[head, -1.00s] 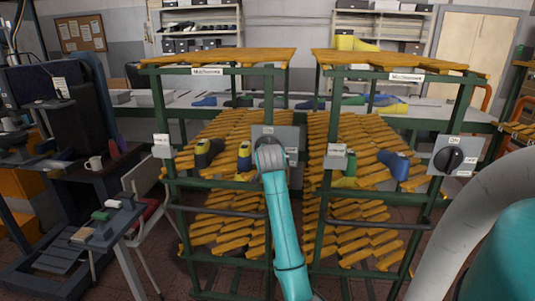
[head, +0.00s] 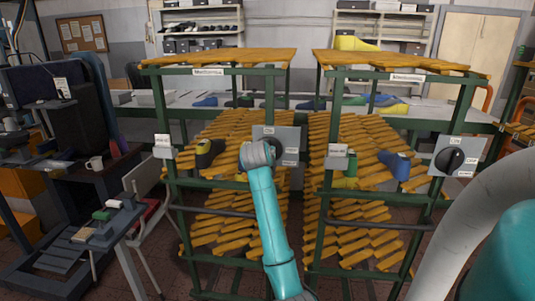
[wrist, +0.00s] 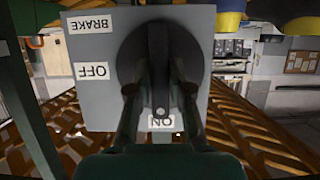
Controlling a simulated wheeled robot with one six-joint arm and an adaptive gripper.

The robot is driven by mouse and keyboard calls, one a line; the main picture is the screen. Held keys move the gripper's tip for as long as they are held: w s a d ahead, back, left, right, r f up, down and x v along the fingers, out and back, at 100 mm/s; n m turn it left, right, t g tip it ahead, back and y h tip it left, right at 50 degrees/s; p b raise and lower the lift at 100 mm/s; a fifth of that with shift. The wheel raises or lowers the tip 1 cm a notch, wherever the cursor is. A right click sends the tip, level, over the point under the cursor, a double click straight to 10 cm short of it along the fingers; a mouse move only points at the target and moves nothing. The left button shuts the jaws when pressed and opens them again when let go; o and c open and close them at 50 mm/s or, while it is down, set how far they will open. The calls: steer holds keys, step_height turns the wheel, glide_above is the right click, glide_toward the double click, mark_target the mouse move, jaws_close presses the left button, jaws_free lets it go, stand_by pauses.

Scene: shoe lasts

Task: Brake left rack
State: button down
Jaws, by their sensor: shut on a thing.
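The left rack (head: 215,71) has a grey switch box (head: 291,134) on its right post. In the wrist view the box (wrist: 92,112) appears upside down, with labels BRAKE, OFF and ON. Its black round knob (wrist: 205,58) has a raised grip bar. The bar stands upright in that view, and its pale dot is at the end near ON. My gripper (wrist: 160,85) is shut on the bar, one finger on each side. In the head view my wrist hides the fingers and part of the knob.
The right rack (head: 400,77) has its own switch box (head: 460,156) with a black knob. Shoe lasts, including a dark one (head: 208,152) and a blue one (head: 394,164), sit on slatted shelves. A small stand with tools (head: 104,230) is at left.

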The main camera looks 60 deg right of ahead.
steer(key=c, duration=1.1)
jaws_free()
steer(key=shift+o, duration=0.2)
steer(key=v, duration=1.2)
steer(key=shift+w+f, duration=0.1)
